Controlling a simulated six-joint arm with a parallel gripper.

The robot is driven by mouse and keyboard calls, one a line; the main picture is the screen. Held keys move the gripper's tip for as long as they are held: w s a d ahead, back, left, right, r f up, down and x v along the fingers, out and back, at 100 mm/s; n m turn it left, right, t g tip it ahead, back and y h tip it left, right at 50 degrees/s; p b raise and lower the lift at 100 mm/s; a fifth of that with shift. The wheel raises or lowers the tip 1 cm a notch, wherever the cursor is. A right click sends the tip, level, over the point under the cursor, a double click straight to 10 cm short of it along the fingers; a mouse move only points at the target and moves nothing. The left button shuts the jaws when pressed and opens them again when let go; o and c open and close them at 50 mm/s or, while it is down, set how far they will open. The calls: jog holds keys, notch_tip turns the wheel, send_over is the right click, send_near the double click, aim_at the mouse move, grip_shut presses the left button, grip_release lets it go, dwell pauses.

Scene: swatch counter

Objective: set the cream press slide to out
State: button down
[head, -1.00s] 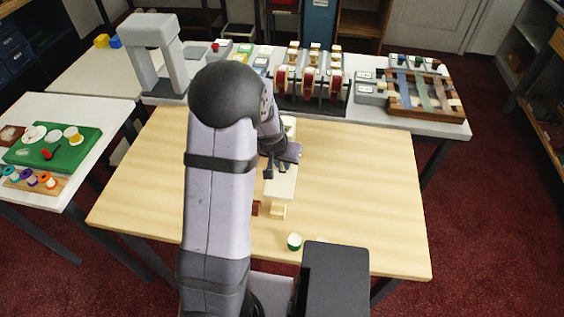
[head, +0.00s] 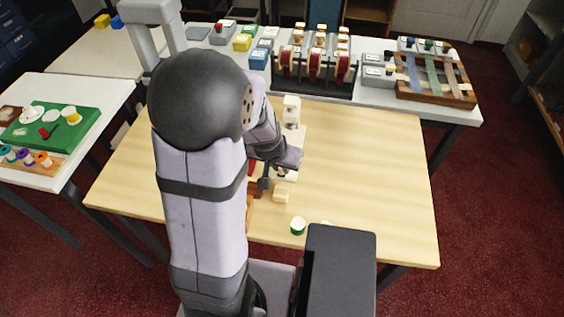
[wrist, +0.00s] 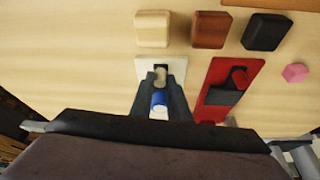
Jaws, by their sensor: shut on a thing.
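The cream press slide is a pale plate (wrist: 146,72) with a dark slot and a cream knob (wrist: 160,73); part of its plate (head: 299,143) shows in the head view beyond my wrist. A blue cylinder (wrist: 159,98) shows between the fingers, behind the knob in the wrist view.
Beside it is a red plate (wrist: 222,70) with a red knob (wrist: 239,77). Cream (wrist: 153,29), brown (wrist: 210,30) and black (wrist: 266,32) blocks stand in a row nearby. A pink hexagonal piece (wrist: 295,72) lies right. The table's right side (head: 375,175) is clear.

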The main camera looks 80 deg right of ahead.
jog(key=shift+a, duration=0.2)
jog(key=c, duration=1.7)
grip_release()
jog(key=shift+a, duration=0.1)
jog(key=shift+p+v, duration=0.55)
jog(key=shift+v, duration=3.1)
jog(key=shift+w, duration=0.1)
